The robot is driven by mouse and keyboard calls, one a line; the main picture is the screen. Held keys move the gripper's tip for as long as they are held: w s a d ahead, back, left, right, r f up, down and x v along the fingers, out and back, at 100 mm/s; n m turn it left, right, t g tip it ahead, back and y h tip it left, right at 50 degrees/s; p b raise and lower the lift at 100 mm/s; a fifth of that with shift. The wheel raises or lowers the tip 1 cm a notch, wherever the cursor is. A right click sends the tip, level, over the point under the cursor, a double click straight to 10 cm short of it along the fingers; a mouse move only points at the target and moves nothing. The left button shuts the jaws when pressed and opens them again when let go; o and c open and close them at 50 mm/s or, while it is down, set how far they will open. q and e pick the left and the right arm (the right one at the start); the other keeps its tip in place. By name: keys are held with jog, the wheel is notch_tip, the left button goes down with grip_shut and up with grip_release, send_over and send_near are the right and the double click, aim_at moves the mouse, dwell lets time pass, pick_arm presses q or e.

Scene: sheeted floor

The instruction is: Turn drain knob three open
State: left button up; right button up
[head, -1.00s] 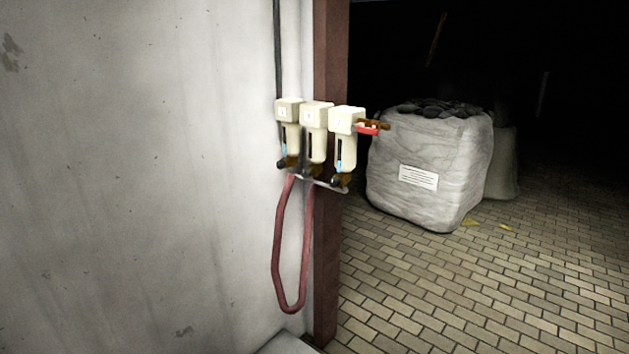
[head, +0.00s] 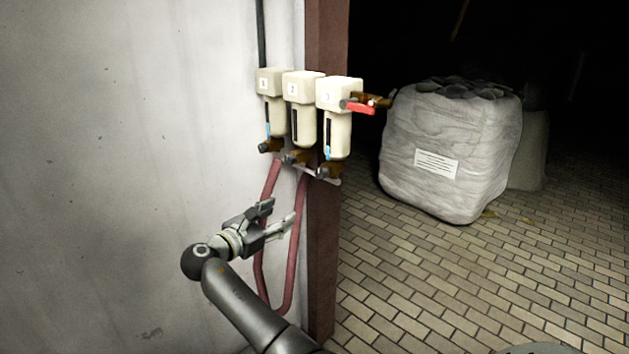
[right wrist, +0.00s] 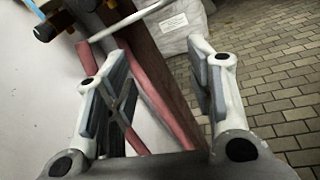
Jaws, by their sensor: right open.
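Three cream filter units hang in a row on the wall by a brown post, with labels that read 1, 2 and 3. The third unit (head: 338,120) is the rightmost. Drain knob three (head: 326,171) is the small dark and brass fitting under it. My right gripper (head: 281,212) is below the units, in front of the red hose, open and empty, and apart from the knob. In the right wrist view its two fingers (right wrist: 143,50) are spread with the hose and post behind. Dark knobs show at that view's upper left; I cannot tell which they are. My left gripper is out of view.
A red lever valve (head: 358,107) sticks out to the right of the third unit. The red hose (head: 298,255) loops down beneath the units beside the brown post (head: 323,240). A large white bag (head: 450,150) stands on the paved floor at right.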

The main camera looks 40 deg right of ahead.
aim_at(319, 173)
notch_tip(319, 173, up, 8)
jog(key=s+m+g+h, duration=0.2)
jog(key=s+g, duration=0.1)
jog(key=d, duration=0.3)
jog(key=d+p, duration=0.1)
jog(key=d, duration=0.2)
jog(key=w+d+p, duration=0.1)
jog(key=d, duration=0.3)
jog(key=shift+r, duration=0.1)
jog(key=shift+w+d, duration=0.15)
jog(key=shift+d, duration=0.55)
jog(key=shift+c, duration=0.5)
jog(key=c, duration=0.9)
